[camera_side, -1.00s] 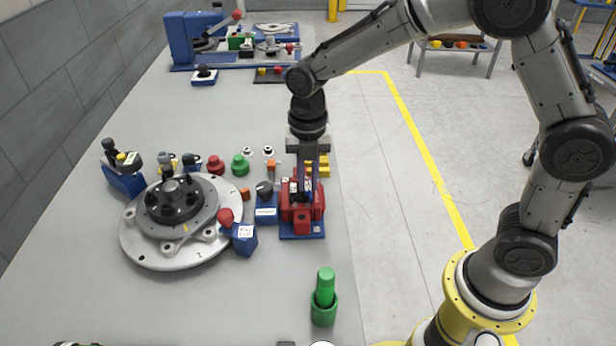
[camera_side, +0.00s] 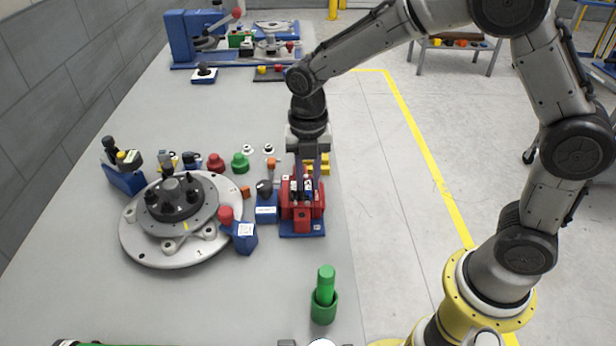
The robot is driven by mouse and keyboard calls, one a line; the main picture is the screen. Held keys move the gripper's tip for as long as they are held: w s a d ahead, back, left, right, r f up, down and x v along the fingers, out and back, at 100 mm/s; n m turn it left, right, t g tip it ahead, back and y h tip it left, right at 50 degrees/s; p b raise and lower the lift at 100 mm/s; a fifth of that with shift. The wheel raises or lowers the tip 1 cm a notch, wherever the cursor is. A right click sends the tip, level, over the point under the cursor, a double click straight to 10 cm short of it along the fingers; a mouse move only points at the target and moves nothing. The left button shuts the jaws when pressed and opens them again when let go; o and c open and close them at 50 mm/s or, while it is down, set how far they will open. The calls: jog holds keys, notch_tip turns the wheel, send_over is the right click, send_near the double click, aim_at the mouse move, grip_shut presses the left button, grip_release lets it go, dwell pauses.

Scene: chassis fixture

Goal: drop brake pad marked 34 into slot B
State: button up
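A red slotted holder (camera_side: 301,211) on a blue base stands near the table's right edge. Small upright pads, one white and dark (camera_side: 293,187) and one blue and dark (camera_side: 308,186), stand at its top. Their numbers and the slot letters are too small to read. My gripper (camera_side: 308,175) points straight down just above the holder. Its fingers look apart, one on each side of the blue pad's upper end. I cannot tell whether they touch it.
A round grey turntable (camera_side: 150,250) with a dark hub lies to the left. A blue block (camera_side: 244,238) and a red knob stand between it and the holder. A green cylinder in a cup (camera_side: 323,308) stands in front. Yellow blocks (camera_side: 318,165) are behind the gripper.

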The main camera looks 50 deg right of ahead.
jog(key=shift+r, duration=0.1)
jog(key=shift+r, duration=1.45)
jog(key=shift+o, duration=0.2)
jog(key=o, duration=0.5)
jog(key=shift+r, duration=2.2)
